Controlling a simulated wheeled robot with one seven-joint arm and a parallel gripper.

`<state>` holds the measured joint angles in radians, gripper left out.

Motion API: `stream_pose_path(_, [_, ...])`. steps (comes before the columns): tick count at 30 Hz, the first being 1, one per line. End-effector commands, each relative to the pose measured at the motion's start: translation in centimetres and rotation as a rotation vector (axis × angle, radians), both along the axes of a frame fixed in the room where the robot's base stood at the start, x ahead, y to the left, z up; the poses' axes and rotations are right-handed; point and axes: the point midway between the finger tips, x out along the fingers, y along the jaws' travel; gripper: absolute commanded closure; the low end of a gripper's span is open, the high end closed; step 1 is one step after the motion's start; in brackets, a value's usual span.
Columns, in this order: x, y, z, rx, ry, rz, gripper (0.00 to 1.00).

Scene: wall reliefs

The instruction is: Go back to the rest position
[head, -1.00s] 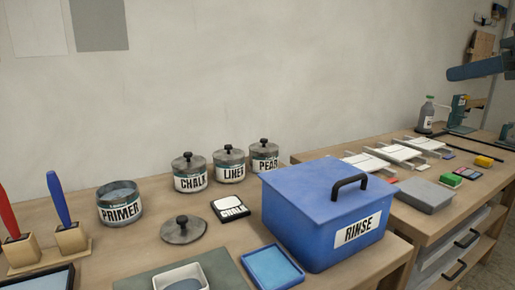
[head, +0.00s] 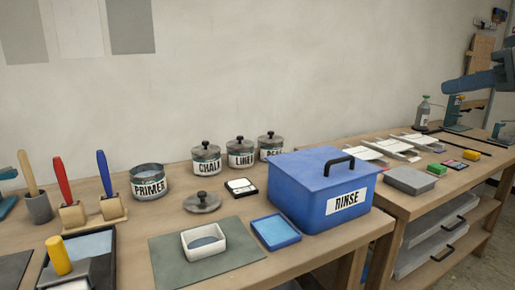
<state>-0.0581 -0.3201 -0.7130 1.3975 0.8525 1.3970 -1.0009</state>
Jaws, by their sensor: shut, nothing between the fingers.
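No thing in view is touched by the visible part of the arm. The blue RINSE box (head: 318,190) stands closed under its lid on the near bench (head: 215,271).
A white dish (head: 205,242) sits on a grey-green mat beside a blue tray (head: 276,231). Brushes stand at left. The right-hand bench (head: 399,212) holds a grey box (head: 410,181) and a bottle (head: 423,112).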

Motion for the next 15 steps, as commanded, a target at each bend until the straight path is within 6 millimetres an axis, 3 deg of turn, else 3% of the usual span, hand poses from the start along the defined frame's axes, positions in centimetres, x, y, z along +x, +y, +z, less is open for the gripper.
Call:
stream_pose_path(8, [1.8, 1.9, -2.7, 0.070, 0.180, -0.045, 1.00])
stream_pose_path(15, [2.9, 5.6, -6.8, 0.104, 0.400, -0.098, 1.00])
